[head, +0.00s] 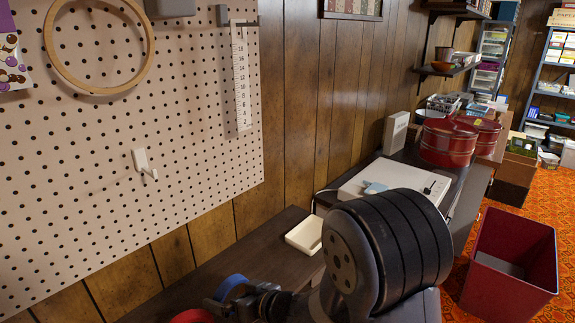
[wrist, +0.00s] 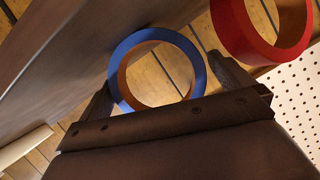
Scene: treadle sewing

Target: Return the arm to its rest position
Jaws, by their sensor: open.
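My arm reaches down at the bottom middle of the head view, with my gripper (head: 252,301) low over the dark table. In the wrist view my gripper (wrist: 166,88) has its two dark fingers apart. A blue ring, like a tape roll with a tan inside (wrist: 124,66), shows between the fingers; whether they touch it I cannot tell. The blue ring (head: 229,286) also shows just left of my gripper in the head view. A red ring (wrist: 244,38) lies beyond the right finger, and its top (head: 192,317) shows at the head view's bottom edge.
A pegboard (head: 190,130) with an empty white hook (head: 143,164) stands at left. A small cream tray (head: 303,236) lies on the table (head: 215,262) beyond my gripper. A white flat device (head: 366,178) and red tins (head: 447,142) stand farther back. A red bin (head: 510,250) is on the floor at right.

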